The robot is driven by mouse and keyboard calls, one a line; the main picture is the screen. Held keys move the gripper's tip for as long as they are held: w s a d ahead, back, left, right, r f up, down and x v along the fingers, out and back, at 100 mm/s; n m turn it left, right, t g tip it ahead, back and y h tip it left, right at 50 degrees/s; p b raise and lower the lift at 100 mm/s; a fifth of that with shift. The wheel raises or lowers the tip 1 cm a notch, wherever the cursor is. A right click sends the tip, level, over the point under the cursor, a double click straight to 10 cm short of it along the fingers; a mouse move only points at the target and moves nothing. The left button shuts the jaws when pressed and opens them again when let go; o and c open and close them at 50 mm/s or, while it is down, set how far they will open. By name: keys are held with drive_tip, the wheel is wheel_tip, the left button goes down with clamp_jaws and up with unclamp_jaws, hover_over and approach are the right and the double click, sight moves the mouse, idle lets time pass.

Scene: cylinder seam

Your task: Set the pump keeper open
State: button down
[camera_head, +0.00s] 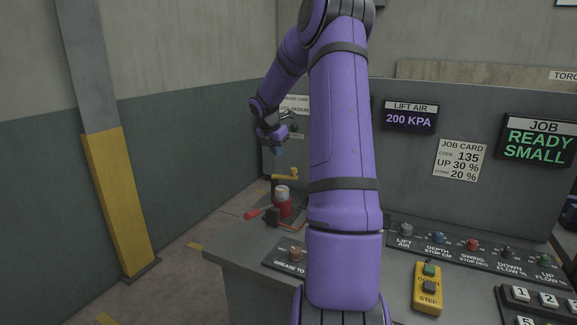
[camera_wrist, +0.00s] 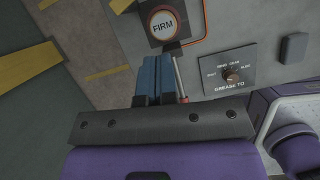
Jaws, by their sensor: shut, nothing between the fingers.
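My gripper (camera_head: 277,150) hangs above the far left corner of the bench, over the red pump-like unit (camera_head: 283,208) with its pale top and red handle. A yellow piece (camera_head: 286,177) stands above that unit. In the wrist view the blue fingers (camera_wrist: 152,80) are together and empty. A thin metal rod with a red end (camera_wrist: 180,78) lies right beside them; I cannot tell whether they touch. A round white FIRM face (camera_wrist: 163,24) on a dark block lies beyond the fingertips. I cannot make out for sure which part is the keeper, or its setting.
The GREASE TO selector (camera_wrist: 232,75) sits right of the fingers and also shows in the head view (camera_head: 295,254). A knob row (camera_head: 471,245) and a yellow DOWN/STEP pendant (camera_head: 428,288) lie on the right. A yellow-and-grey post (camera_head: 118,200) stands left. My arm hides the bench's middle.

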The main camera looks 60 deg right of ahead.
sight(292, 169)
drive_tip(key=x, duration=1)
drive_tip(key=shift+f, duration=0.1)
drive_tip(key=shift+w+d, duration=0.1)
drive_tip(key=shift+d, duration=1.85)
drive_tip(key=shift+d, duration=0.1)
drive_tip(key=shift+d+n, duration=0.3)
drive_tip(key=shift+n, duration=0.2)
drive_tip(key=shift+d+t, duration=0.3)
drive_tip(key=shift+d, duration=0.15)
